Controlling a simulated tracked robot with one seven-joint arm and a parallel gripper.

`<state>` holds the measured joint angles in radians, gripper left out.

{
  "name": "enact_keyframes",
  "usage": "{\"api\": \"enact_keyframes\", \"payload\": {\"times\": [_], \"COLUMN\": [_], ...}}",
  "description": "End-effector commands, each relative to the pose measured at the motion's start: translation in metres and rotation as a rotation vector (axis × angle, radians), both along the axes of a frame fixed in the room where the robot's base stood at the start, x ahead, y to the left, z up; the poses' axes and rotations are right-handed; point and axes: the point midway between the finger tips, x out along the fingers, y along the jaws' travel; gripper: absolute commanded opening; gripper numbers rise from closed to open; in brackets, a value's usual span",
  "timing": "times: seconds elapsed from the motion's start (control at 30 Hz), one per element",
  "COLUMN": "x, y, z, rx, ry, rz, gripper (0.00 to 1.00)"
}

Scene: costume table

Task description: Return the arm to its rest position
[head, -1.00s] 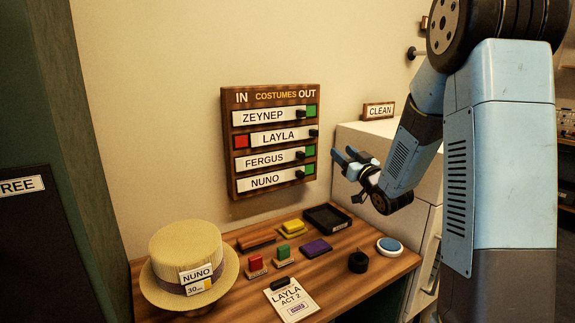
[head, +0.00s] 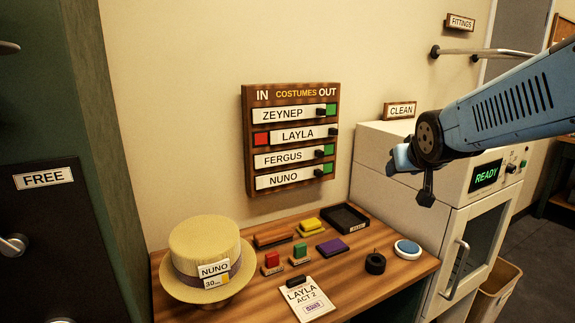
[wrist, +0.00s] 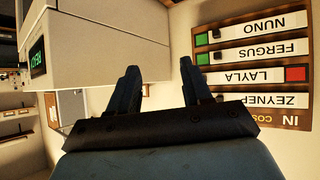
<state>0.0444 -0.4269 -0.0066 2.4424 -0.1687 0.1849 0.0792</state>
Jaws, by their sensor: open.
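My gripper (head: 400,160) hangs in the air in front of the white cabinet, right of the costumes board and above the right end of the table. My blue arm reaches in from the right edge. In the wrist view my gripper (wrist: 157,90) has its two dark fingers apart with nothing between them. The costumes board (head: 292,94) is on the wall, and it shows upside down in the wrist view (wrist: 250,63). Its LAYLA strip sits further right than the others, with red showing at its left; the other rows show green at the right.
The wooden table (head: 345,285) holds a straw hat (head: 200,240), stamps, a black tray (head: 345,217), a LAYLA card (head: 308,300) and a blue-white round pad (head: 407,249). The white cabinet (head: 385,150) has a READY display (head: 486,176). A wall rail (head: 480,53) is behind the arm.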

Motion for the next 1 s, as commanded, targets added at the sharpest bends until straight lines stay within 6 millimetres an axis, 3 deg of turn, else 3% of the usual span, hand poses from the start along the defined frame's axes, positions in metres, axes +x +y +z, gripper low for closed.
{"api": "enact_keyframes", "payload": {"times": [0.3, 0.5, 0.67, 1.0], "x": [-0.119, -0.17, -0.184, -0.185], "y": [0.016, 0.025, 0.028, 0.028], "z": [-0.012, -0.02, -0.023, -0.023], "rx": [0.054, 0.083, 0.089, 0.089], "ry": [0.286, 0.411, 0.448, 0.449], "rz": [-0.016, -0.002, 0.005, 0.005], "gripper": [0.49, 0.49, 0.49, 0.49]}}
